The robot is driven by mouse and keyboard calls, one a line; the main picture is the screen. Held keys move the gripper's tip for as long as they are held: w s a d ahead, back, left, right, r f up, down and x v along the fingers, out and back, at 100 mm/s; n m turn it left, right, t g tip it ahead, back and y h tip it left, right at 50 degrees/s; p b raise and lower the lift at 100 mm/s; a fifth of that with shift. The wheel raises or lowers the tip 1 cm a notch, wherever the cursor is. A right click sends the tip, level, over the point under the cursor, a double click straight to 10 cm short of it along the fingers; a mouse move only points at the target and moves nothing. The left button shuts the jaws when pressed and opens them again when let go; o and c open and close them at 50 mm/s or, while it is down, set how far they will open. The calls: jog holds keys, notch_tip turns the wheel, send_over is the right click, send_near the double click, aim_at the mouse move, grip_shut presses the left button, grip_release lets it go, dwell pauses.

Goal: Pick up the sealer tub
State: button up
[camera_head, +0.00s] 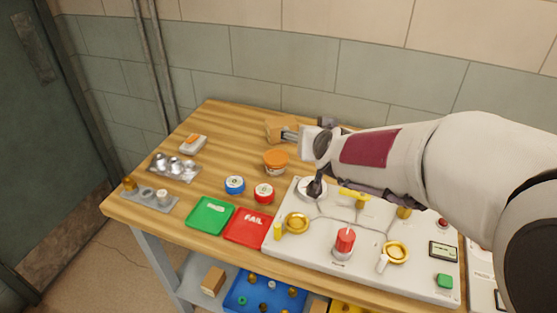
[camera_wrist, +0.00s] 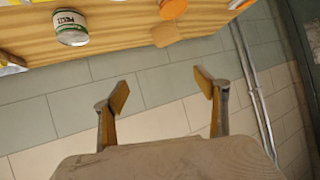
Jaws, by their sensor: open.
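A small tub with an orange lid (camera_head: 275,161) stands upright on the wooden table, left of the valve board. It is the likeliest sealer tub, but its label is not readable. In the wrist view it is partly cut off at the top edge (camera_wrist: 172,8). My gripper (camera_head: 303,131) is above the back of the table, behind and right of the tub, touching nothing that I can see. In the wrist view its two fingers (camera_wrist: 163,91) are spread with nothing between them, facing the tiled wall.
A tan block (camera_head: 277,127) is near the back edge. A white-and-green can (camera_wrist: 70,28) shows in the wrist view. Blue (camera_head: 235,184) and red (camera_head: 263,193) rolls, green (camera_head: 210,215) and red (camera_head: 247,227) trays and the valve board (camera_head: 325,263) lie in front.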

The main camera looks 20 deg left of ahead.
jog(key=w+a+f+t, duration=0.1)
jog(key=w+a+f, duration=0.2)
jog(key=a+f, duration=0.5)
jog(key=shift+a+t+h, duration=0.4)
jog(key=shift+a, duration=0.75)
send_near(276, 158)
jog(key=x, duration=0.3)
jog(key=shift+w+a+f, duration=0.15)
jog(key=shift+w+f, duration=0.05)
jog(key=shift+w, duration=0.05)
jog(key=shift+w+a+f, duration=0.1)
jog(key=shift+w+a, duration=0.05)
jog(key=shift+w, duration=0.2)
jog(key=shift+w, duration=0.15)
jog(key=shift+x, duration=2.8)
jog(key=c, duration=1.4)
